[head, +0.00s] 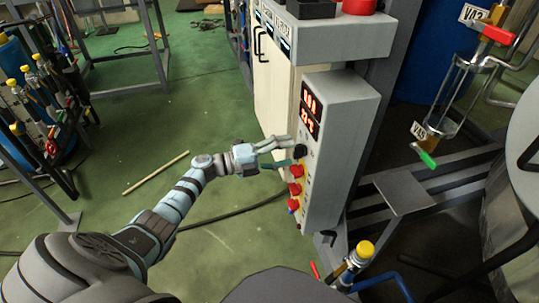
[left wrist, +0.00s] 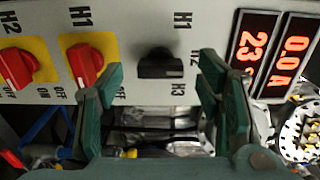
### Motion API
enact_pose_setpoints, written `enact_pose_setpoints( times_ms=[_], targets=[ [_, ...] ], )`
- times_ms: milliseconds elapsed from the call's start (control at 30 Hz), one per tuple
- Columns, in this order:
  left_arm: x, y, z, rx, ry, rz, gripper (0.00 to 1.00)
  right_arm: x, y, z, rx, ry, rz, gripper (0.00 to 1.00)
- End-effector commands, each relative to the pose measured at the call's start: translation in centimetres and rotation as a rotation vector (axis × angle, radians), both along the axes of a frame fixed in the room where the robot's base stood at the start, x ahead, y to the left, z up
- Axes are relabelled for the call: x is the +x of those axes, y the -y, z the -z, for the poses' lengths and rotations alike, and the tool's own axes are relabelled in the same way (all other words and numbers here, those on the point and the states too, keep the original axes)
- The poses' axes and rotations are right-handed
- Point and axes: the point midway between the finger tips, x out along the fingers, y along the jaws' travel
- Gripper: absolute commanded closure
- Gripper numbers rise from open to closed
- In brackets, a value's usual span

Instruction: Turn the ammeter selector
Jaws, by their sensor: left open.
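The ammeter selector is a small black knob (head: 300,151) on the front of a grey control box (head: 345,110). In the left wrist view the knob (left wrist: 161,65) sits between labels H1, H2 and H3. My left gripper (head: 286,152) is open in front of the box, level with the knob. In the left wrist view its two green-padded fingers (left wrist: 163,72) stand apart, one to each side of the knob, with nothing held between them. Whether a finger touches the knob is not clear. My right gripper is not in view.
Red switches (head: 295,189) on yellow plates sit below the knob. In the wrist view, a red switch (left wrist: 86,62) is close to the left finger. Red digital displays (head: 309,110) show above. Valves with a green handle (head: 427,159) are at right. Green floor (head: 120,150) is open at left.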

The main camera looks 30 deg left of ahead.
Motion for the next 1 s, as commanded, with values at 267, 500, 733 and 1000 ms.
enact_pose_setpoints(
  times_ms=[267,500,733,1000],
  targets=[
    [-5.6,-5.0,0.1,0.005,-0.005,0.0,0.4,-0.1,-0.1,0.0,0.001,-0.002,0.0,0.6],
    [-7.1,-6.3,0.0,0.0,-0.001,0.0,0.4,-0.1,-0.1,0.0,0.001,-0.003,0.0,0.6],
    [-7.1,-6.3,0.0,0.001,-0.001,-0.001,0.4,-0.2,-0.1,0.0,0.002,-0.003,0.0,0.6],
    [-6.5,-6.9,0.2,-0.009,-0.017,-0.038,0.4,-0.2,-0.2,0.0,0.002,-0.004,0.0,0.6]
  ],
)
